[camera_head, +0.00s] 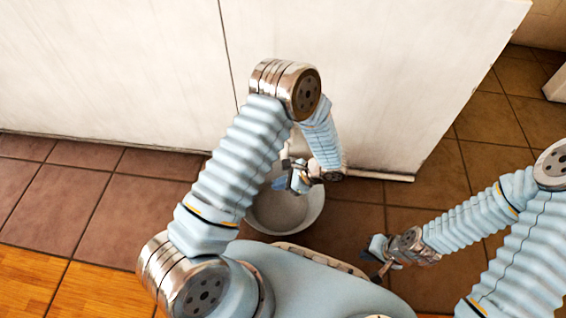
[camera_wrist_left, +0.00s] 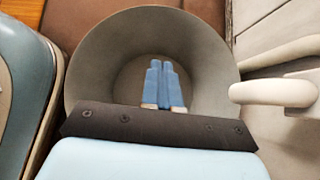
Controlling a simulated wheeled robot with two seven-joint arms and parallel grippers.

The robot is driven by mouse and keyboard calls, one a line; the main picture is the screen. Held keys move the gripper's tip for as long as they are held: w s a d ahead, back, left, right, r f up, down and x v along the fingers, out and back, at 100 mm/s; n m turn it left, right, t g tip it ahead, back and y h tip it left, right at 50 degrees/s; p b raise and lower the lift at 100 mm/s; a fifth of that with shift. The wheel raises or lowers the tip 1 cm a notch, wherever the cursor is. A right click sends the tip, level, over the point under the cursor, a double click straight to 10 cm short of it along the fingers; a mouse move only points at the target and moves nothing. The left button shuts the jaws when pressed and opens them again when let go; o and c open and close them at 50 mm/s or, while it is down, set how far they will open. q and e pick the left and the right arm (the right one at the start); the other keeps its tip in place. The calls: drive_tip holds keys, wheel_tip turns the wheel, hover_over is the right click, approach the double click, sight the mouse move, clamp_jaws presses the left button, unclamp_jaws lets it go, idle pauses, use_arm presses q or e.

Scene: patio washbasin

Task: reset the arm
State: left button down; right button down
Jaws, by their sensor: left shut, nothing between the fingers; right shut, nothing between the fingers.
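My left gripper (camera_head: 297,180) is over a round grey-white bucket (camera_head: 288,215) on the floor. In the left wrist view its two blue fingers (camera_wrist_left: 164,85) are shut together, with nothing between them, in front of the bucket's open mouth (camera_wrist_left: 205,65). I cannot tell how far above or inside the rim the fingertips are. My right gripper (camera_head: 377,262) is low at the right, beside my base, shut and empty. Its fingertips are small in the picture.
A white panel wall (camera_head: 110,65) stands right behind the bucket. A pale rounded handle-like part (camera_wrist_left: 275,92) is close to the fingers at the right in the left wrist view. Brown floor tiles (camera_head: 125,210) are clear at left, with wood flooring (camera_head: 100,292) nearer me.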

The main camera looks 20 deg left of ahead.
use_arm(q)
drive_tip(key=s+d+r+n+g+h+p, duration=0.1)
drive_tip(key=s+d+n+g+h+p, duration=0.1)
drive_tip(key=s+d+n+h+p, duration=0.25)
drive_tip(key=s+d+r+n+g+h+p, duration=0.1)
drive_tip(key=s+d+r+n+h+p, duration=0.15)
drive_tip(key=s+h, duration=0.4)
drive_tip(key=r+n+t+p, duration=0.1)
drive_tip(key=n+t, duration=0.1)
drive_tip(key=n, duration=0.1)
drive_tip(key=r+n+t+h+p, duration=0.1)
drive_tip(key=r+n+p, duration=0.1)
drive_tip(key=n, duration=0.2)
drive_tip(key=r+n+t+p, duration=0.1)
drive_tip(key=r+n+t, duration=0.1)
drive_tip(key=n, duration=0.1)
drive_tip(key=shift+s+t+h, duration=0.2)
drive_tip(key=shift+t+h, duration=0.1)
drive_tip(key=shift+h, duration=0.1)
idle(0.5)
